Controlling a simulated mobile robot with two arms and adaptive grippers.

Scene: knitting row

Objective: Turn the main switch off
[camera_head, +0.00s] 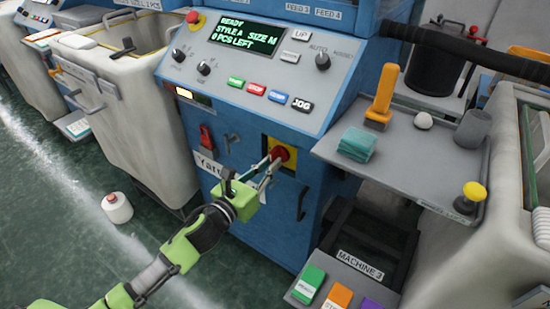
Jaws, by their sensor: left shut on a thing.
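The main switch (280,154) is a red knob on a yellow plate, on the front of the blue machine (250,205) below its control panel. My left gripper (270,166), on a green arm from the lower left, has its fingers at the red knob and is shut on it. The fingers partly cover the knob and the plate, so I cannot tell which way the knob is turned. The display (247,36) reads READY, STYLE A, SIZE M, 0 PCS LEFT. My right gripper is not in view.
A grey side shelf (420,150) juts out at right, holding an orange-handled tool (382,92), teal cloths (357,144), and a yellow-topped item (470,195). A large bin (140,110) stands at left.

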